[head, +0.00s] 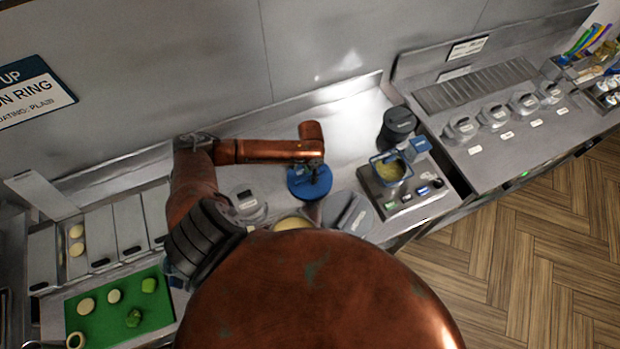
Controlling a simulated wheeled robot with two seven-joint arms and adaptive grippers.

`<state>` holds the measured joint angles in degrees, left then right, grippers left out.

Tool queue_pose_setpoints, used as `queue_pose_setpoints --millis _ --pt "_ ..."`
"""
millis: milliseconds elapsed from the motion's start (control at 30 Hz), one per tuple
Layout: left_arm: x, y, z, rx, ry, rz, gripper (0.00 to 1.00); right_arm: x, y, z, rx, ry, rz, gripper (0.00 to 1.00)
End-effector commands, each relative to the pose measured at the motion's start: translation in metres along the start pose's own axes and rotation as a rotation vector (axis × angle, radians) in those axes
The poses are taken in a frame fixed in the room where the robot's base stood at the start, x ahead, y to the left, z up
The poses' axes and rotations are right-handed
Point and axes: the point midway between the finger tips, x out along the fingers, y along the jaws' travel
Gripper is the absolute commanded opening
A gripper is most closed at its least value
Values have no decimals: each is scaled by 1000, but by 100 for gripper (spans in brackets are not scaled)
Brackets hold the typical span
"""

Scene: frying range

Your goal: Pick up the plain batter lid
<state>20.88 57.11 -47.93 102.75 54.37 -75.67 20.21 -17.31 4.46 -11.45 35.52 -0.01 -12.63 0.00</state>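A round blue lid (308,187) lies in the middle of the counter; which lid is the plain batter one I cannot read. My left arm reaches in from the left, and my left gripper (319,174) is right over the blue lid, pointing down. It hides part of the lid, and I cannot tell whether its fingers are closed or touch it. A pale yellowish round container (292,222) shows just in front, partly hidden by my own body. My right gripper is not in view.
A clear-sided container (246,203) stands left of the blue lid, and a grey lidded one (349,213) to its right. A fryer with a basket (391,171) and a dark pot (398,125) stand further right. A green board (119,309) with cut vegetables lies at left.

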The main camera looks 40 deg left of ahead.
Motion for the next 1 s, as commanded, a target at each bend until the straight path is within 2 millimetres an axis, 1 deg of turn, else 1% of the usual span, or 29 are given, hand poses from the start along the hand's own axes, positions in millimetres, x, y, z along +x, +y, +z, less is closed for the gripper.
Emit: queue_pose_setpoints --millis 33,67,500,1000 --pt "0 0 0 0 0 1 32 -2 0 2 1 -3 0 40" --pt "0 0 0 0 0 0 30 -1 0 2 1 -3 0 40" --pt "0 0 0 0 0 0 0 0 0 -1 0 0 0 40" --pt "0 0 0 0 1 0 0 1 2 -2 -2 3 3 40"
